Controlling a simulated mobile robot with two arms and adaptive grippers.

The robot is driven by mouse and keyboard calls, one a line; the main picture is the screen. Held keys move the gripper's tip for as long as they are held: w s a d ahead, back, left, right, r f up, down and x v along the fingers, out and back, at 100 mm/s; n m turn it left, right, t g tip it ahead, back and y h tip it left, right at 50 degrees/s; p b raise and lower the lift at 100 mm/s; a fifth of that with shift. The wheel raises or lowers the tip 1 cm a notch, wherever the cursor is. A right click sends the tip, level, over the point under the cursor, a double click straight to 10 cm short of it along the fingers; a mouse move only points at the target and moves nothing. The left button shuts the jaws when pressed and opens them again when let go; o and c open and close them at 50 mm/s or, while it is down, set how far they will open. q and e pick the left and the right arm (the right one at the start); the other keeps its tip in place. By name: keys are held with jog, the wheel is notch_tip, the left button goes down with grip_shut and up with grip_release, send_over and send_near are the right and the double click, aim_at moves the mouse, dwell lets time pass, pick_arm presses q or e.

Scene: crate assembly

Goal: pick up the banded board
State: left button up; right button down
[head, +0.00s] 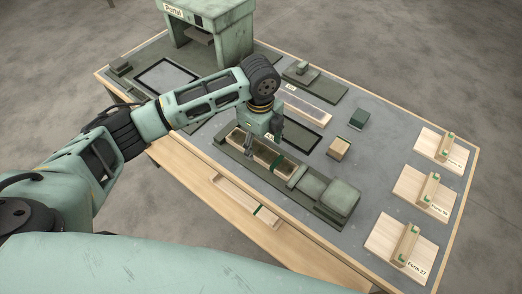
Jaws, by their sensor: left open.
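A wooden board with a dark green band (236,195) lies along the table's front edge, below the long green fixture. Another pale wooden piece with a green band (263,157) sits in the fixture (236,152). I cannot tell for sure which of the two is the banded board. My left gripper (272,143) points down over the fixture, close above the piece in it. It is open; its fingers are small and partly hidden by its own body, and I cannot tell whether they touch the wood. My right gripper is not in view.
The green portal machine (217,32) stands at the back left. Three wooden forms (381,240) with upright banded blocks line the right side. A small wooden block (339,149) and a dark green block (359,118) stand mid-table. The grey surface between them is clear.

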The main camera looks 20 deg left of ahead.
aim_at(261, 151)
pick_arm(q)
jog(key=f, duration=0.2)
jog(key=shift+w+f, duration=0.2)
jog(key=shift+f, duration=0.45)
jog(key=c, duration=1.2)
jog(key=shift+c, duration=0.6)
jog(key=shift+r, duration=0.6)
notch_tip(261, 151, up, 2)
jog(key=shift+w+d+r, duration=0.1)
jog(key=shift+r, duration=0.15)
jog(key=s+d+r+b, duration=0.1)
jog(key=s+d+r, duration=0.6)
jog(key=d, duration=0.2)
jog(key=shift+s+r, duration=0.15)
jog(key=shift+r, duration=0.05)
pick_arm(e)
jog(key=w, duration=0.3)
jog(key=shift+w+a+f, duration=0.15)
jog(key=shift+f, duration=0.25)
pick_arm(q)
jog(key=shift+d, duration=0.1)
